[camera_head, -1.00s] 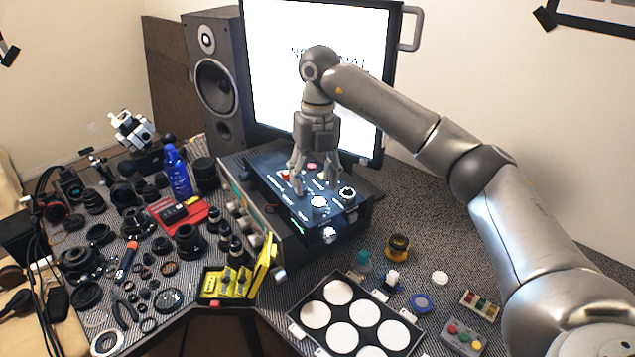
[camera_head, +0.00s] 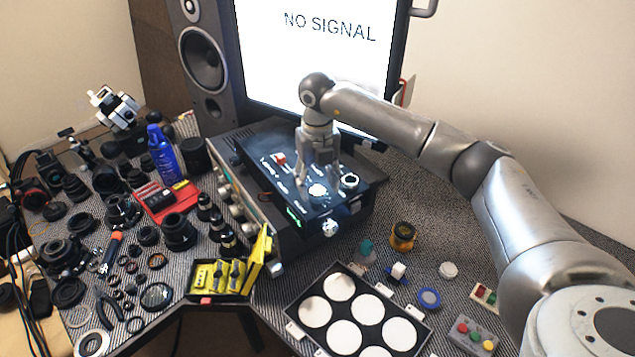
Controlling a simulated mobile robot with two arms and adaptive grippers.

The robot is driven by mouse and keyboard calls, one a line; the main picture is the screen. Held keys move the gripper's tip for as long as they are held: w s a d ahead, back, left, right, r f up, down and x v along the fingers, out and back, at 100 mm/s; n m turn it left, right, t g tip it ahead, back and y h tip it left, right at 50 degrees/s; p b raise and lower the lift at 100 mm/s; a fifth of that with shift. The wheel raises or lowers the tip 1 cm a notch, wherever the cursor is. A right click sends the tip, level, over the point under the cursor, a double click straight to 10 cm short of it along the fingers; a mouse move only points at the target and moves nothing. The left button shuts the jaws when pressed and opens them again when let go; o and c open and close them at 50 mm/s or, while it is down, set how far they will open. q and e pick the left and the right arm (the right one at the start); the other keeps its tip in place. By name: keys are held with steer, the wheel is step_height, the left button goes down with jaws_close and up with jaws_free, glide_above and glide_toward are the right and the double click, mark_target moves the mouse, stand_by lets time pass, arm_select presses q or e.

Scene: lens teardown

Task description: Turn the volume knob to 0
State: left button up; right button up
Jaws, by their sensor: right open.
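The control box (camera_head: 292,228) is a dark unit with a sloped top panel in front of the monitor. Its panel carries a white knob (camera_head: 318,190), a dark knob with a light top (camera_head: 350,181) and a red button (camera_head: 280,158). A bright knob (camera_head: 330,227) sits on its front face. The labels are too small to tell which knob is the volume one. My right gripper (camera_head: 319,183) points down over the panel, open, its fingers on either side of the white knob in the picture. I cannot tell whether they touch it. My left gripper is out of view.
A monitor (camera_head: 318,70) reading "NO SIGNAL" stands behind the box, with a speaker (camera_head: 207,60) to its left. Lens parts crowd the left of the table. A tray of white discs (camera_head: 345,312) lies in front, and a yellow case (camera_head: 222,280) stands front left.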

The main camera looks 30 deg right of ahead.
steer(key=shift+s+f, duration=0.1)
steer(key=shift+f, duration=0.65)
steer(key=shift+c, duration=0.6)
steer(key=c, duration=0.9)
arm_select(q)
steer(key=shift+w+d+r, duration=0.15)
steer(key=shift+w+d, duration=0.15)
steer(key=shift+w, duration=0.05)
